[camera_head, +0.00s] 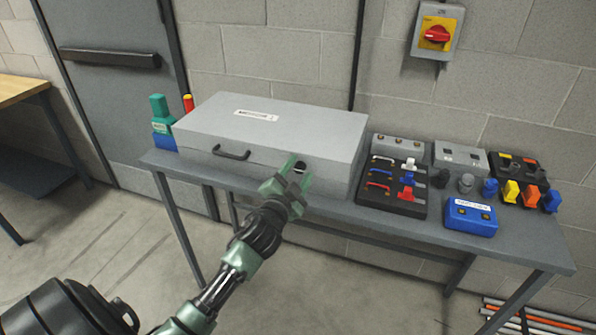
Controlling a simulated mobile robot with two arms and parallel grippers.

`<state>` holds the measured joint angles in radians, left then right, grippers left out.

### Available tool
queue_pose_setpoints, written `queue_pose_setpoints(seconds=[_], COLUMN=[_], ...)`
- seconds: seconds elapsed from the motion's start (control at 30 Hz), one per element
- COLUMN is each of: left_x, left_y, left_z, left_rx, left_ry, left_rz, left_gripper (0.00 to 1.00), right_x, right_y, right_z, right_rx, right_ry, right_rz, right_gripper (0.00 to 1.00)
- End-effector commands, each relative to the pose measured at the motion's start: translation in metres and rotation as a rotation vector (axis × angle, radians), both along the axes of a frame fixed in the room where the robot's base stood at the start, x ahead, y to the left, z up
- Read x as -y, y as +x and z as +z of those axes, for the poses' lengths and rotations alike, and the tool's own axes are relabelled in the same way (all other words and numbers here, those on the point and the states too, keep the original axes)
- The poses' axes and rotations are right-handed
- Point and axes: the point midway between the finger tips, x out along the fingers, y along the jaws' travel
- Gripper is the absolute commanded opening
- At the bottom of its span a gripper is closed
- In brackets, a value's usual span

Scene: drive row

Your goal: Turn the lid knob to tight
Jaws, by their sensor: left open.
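A large grey case (268,133) with a flat lid and a white label stands shut on the grey table. Its front face carries a dark pull handle (232,153). To the right of the handle, a small dark knob (300,167) shows on the same face, partly hidden by my left gripper. My left gripper (294,172) has green fingers and is open, in front of the knob. I cannot tell whether the fingers touch it or how it is turned. My right gripper is not in view.
The grey table (370,222) also bears a black panel (406,207) with coloured levers, a blue box (469,217), and small plugs to the right. A green bottle (160,115) stands behind the case at left. A red switch (437,34) is on the wall.

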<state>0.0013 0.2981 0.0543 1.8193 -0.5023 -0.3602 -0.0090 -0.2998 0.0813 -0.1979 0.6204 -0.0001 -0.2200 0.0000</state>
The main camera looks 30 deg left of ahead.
Motion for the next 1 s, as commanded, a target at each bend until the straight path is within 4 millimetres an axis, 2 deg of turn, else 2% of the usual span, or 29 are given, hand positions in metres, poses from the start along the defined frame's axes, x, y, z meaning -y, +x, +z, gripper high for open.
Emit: queue_pose_setpoints(seconds=[0.1, 0.13, 0.2, 0.3, 0.67, 1.0], left_x=[0.000, 0.000, 0.000, 0.000, 0.000, 0.000], left_y=[0.000, 0.000, 0.000, 0.000, 0.000, -0.001], left_z=[0.000, 0.000, 0.000, 0.000, 0.000, 0.000], left_rx=[0.000, 0.000, 0.000, 0.000, -0.012, -0.067], left_ry=[0.000, 0.000, 0.000, 0.000, 0.040, 0.265], left_rz=[0.000, 0.000, 0.000, 0.000, -0.001, 0.001], left_gripper=[0.48, 0.43, 0.23, 0.00, 0.00, 0.00], right_x=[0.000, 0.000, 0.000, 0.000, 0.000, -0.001], right_y=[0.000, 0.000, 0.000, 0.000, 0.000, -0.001], right_z=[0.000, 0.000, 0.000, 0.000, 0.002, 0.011], right_rx=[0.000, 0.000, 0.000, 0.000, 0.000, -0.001], right_ry=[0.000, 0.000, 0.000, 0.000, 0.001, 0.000], right_rz=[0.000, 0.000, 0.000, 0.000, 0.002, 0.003], right_gripper=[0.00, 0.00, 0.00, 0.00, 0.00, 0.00])
